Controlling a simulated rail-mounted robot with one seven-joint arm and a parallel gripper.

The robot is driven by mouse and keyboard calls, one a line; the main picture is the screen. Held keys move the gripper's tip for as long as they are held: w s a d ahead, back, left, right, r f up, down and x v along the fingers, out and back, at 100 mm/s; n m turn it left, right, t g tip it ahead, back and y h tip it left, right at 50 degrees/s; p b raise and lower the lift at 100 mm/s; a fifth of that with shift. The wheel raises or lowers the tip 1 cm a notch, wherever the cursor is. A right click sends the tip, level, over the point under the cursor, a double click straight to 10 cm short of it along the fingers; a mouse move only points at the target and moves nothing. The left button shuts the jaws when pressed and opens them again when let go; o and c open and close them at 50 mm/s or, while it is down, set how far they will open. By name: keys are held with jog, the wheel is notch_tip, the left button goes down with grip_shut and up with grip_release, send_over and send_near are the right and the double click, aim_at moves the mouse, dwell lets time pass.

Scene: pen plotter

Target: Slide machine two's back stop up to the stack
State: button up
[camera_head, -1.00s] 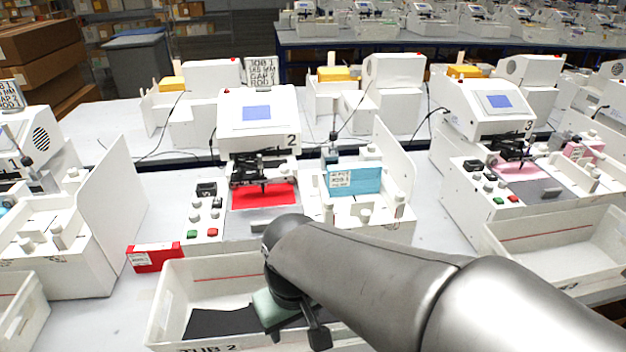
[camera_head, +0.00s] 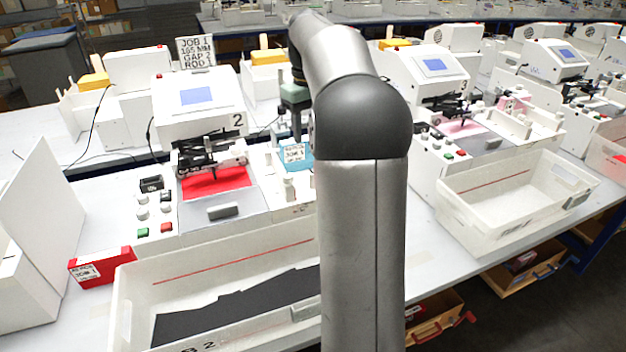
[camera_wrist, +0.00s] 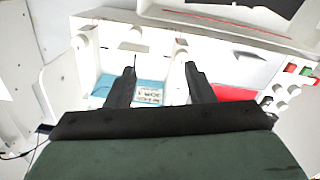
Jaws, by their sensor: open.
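Machine two (camera_head: 197,100) is white with a blue screen and a "2" on its front. Its side tray holds a blue stack (camera_head: 301,163) with a printed label; the stack also shows in the wrist view (camera_wrist: 150,90). My gripper (camera_head: 292,128) points down over the back of this tray, near the stack's rear edge. In the wrist view its two dark fingers (camera_wrist: 160,72) are apart, with nothing seen held between them. The back stop is not clearly seen; my gripper and arm hide the area behind the stack.
Red paper (camera_head: 216,181) lies under machine two's pen carriage. A white tub (camera_head: 135,300) with dark sheets stands in front, with a red box (camera_head: 102,267) left of it. Machine three (camera_head: 425,75) stands to the right. White walls and pegs border the side tray.

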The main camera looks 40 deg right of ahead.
jog(key=d, duration=0.6)
jog(key=f, duration=1.7)
jog(key=shift+w+a+f, duration=0.1)
jog(key=shift+a+f, duration=0.15)
